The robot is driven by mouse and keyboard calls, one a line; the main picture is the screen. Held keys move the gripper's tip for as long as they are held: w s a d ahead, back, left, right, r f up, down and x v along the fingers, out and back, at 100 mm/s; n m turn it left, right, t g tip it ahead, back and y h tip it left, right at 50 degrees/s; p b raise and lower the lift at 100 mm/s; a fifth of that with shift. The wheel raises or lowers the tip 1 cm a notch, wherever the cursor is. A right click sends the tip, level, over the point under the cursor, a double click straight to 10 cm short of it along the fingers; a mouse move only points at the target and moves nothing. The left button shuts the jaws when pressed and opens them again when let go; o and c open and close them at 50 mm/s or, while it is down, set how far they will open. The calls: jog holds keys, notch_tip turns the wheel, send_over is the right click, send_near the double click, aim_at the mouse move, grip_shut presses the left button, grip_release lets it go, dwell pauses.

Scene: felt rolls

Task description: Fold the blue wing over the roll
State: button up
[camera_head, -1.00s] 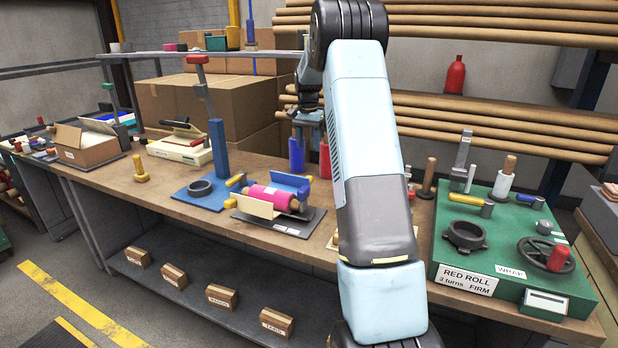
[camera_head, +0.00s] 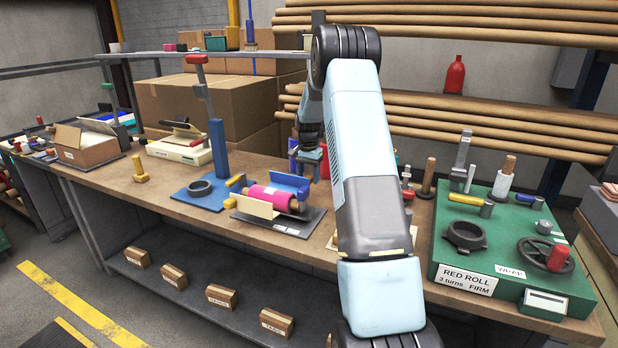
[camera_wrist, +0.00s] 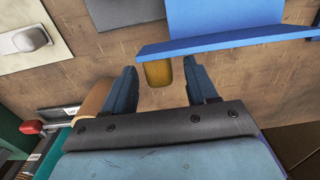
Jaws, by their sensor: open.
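The blue wing (camera_head: 290,183) stands raised along the back side of the pink roll (camera_head: 263,195), on a dark plate on the bench. A cream wing (camera_head: 254,207) lies on the roll's front side. My gripper (camera_head: 308,172) is open and empty, by the right end of the blue wing. My forearm partly hides it. In the wrist view, the blue wing (camera_wrist: 225,42) crosses ahead of my open gripper (camera_wrist: 162,88), with its edge close to the right finger. An ochre rounded end (camera_wrist: 158,74) shows below the wing between the fingertips; contact cannot be told.
A blue stand with a post (camera_head: 218,150) is left of the roll. A green board (camera_head: 510,240) labelled "RED ROLL 3 turns FIRM" fills the right of the bench. Bare wood (camera_head: 165,190) shows at the left.

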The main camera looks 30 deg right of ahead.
jog(key=shift+f, duration=0.3)
grip_shut()
dwell(0.5)
jog(key=shift+r, duration=0.1)
